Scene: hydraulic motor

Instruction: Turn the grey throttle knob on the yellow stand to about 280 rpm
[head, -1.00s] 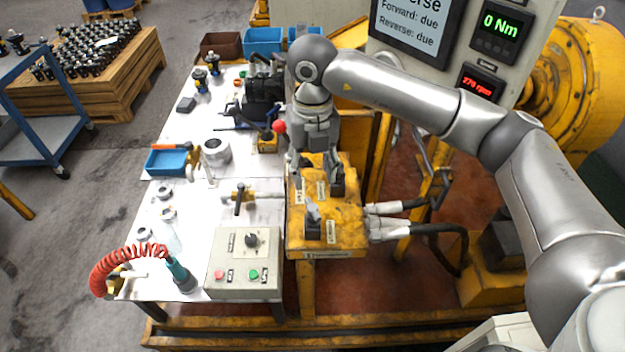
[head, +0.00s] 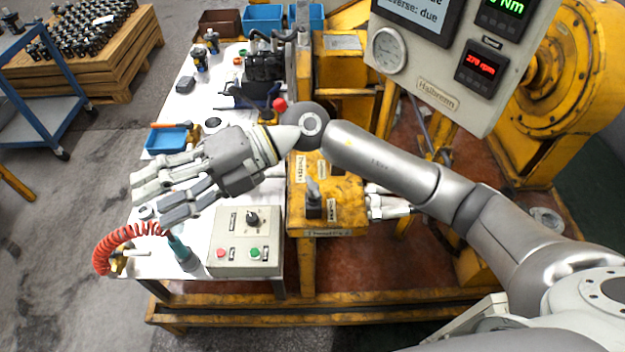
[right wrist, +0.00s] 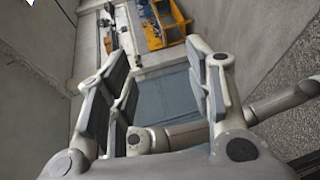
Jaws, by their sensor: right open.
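The yellow stand (head: 347,213) is in the middle of the head view. The grey throttle knob (head: 313,192) stands upright on a dark base on its top. The red display (head: 481,66) on the panel at upper right seems to read about 279 rpm. My right gripper (head: 150,204) is open and empty over the white table, left of the stand and apart from the knob. Its spread fingers also show in the right wrist view (right wrist: 163,68), with nothing between them. My right forearm covers the stand's back part. My left gripper is not in view.
A grey control box (head: 245,240) with a black dial and red and green buttons sits on the table's front, beside the stand. A coiled red hose (head: 110,245) lies left of it. A blue tray (head: 167,139) is behind my gripper.

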